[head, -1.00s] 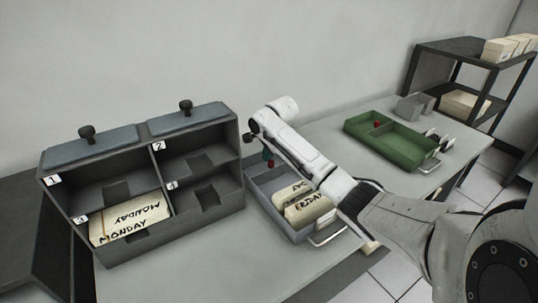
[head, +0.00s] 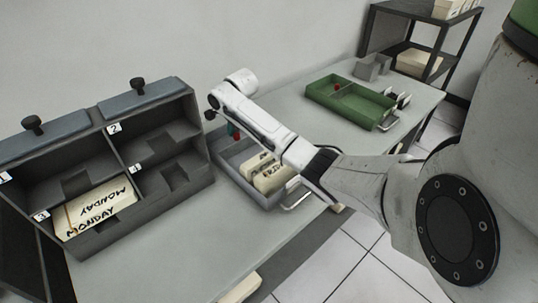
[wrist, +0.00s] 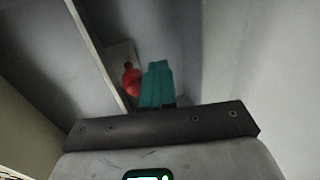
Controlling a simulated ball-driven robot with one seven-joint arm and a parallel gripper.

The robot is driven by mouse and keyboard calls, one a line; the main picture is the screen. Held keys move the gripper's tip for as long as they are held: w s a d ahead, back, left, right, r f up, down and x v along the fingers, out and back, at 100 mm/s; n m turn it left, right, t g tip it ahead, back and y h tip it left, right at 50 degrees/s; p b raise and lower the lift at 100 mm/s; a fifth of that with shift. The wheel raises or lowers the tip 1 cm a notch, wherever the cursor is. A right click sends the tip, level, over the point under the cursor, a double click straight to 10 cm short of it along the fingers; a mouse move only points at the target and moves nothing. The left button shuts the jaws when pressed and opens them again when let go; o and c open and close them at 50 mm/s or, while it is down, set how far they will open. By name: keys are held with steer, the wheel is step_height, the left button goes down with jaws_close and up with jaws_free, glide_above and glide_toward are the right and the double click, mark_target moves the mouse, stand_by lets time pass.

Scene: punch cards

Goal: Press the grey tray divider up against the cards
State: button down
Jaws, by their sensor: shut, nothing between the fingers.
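The grey tray (head: 228,166) stands on the table right of the dark card rack. Cream cards (head: 270,180), one lettered FRIDAY, stand in its front part, partly covered by my arm. The divider's red knob (head: 238,136) shows at the back of the tray; it also shows in the wrist view (wrist: 131,82). The divider's panel is mostly hidden in the head view. My gripper (head: 231,130) points down at the tray's back end, its teal fingers shut and empty. In the wrist view the fingers (wrist: 157,84) are right beside the knob; I cannot tell whether they touch.
The dark rack (head: 190,188) stands close left of the tray, with MONDAY cards (head: 95,210) in a lower compartment. A green tray (head: 350,108) lies further right. The table front (head: 210,255) is clear. A shelf (head: 405,45) stands at the far right.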

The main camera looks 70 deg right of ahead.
mark_target(268, 154)
steer(key=shift+s+a+f+p, duration=0.15)
steer(key=shift+s+a+p, duration=0.55)
steer(key=shift+s+p, duration=0.5)
steer(key=shift+s+a+f+p, duration=0.2)
steer(key=shift+s+a+p, duration=0.5)
steer(key=shift+s+p, duration=0.4)
steer(key=shift+s+a+f+p, duration=0.15)
steer(key=shift+s+a+p, duration=0.55)
steer(key=shift+s+p, duration=0.5)
steer(key=shift+a+f, duration=0.1)
steer(key=shift+s+a, duration=0.85)
steer(key=shift+s, duration=0.55)
steer(key=shift+s+a, duration=0.8)
steer(key=shift+s, duration=0.6)
steer(key=shift+s+a, duration=0.85)
steer(key=shift+s, duration=0.55)
steer(key=shift+w, duration=0.15)
steer(key=v, duration=0.5)
steer(key=shift+w+d, duration=0.15)
steer(key=shift+d, duration=0.1)
steer(key=shift+v, duration=2.35)
